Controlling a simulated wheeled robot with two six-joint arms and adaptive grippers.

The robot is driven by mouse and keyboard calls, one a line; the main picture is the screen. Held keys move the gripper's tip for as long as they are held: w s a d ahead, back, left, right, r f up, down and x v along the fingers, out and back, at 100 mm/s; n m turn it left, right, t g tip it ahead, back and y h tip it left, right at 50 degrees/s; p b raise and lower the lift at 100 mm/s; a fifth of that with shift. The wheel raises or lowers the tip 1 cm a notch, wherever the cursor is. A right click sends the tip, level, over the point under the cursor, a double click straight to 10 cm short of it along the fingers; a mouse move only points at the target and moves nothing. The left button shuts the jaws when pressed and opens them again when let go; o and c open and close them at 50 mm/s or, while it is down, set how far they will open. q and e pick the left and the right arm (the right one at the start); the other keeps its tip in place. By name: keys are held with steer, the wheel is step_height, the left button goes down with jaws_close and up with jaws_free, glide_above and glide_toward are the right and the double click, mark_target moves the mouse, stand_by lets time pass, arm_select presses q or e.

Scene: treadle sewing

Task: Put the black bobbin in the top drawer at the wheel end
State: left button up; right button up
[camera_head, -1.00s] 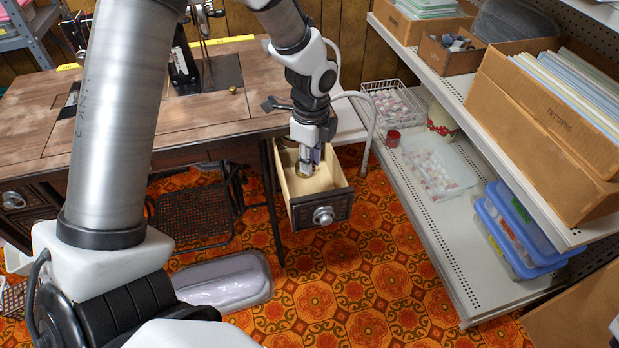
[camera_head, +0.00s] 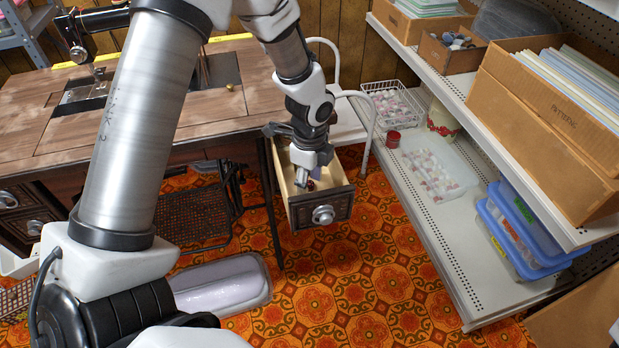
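The open drawer (camera_head: 341,208) with a round metal knob juts out below the right end of the wooden sewing table. My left gripper (camera_head: 301,181) points down into this drawer, with its fingertips inside the drawer walls. A small dark reddish spot shows in the drawer beside the fingers. It is too small to identify. I cannot make out the black bobbin, and I cannot tell whether the fingers are open or shut. My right gripper is not in view.
The sewing table (camera_head: 48,130) fills the left, with a small brass-coloured piece (camera_head: 230,87) on top. A white chair (camera_head: 347,122) stands behind the drawer. Shelving (camera_head: 440,205) with boxes runs along the right. Patterned floor is free in front of the drawer.

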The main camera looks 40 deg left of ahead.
arm_select(q)
steer(key=shift+r, duration=0.15)
step_height(320, 180, up, 12)
steer(key=p, duration=0.4)
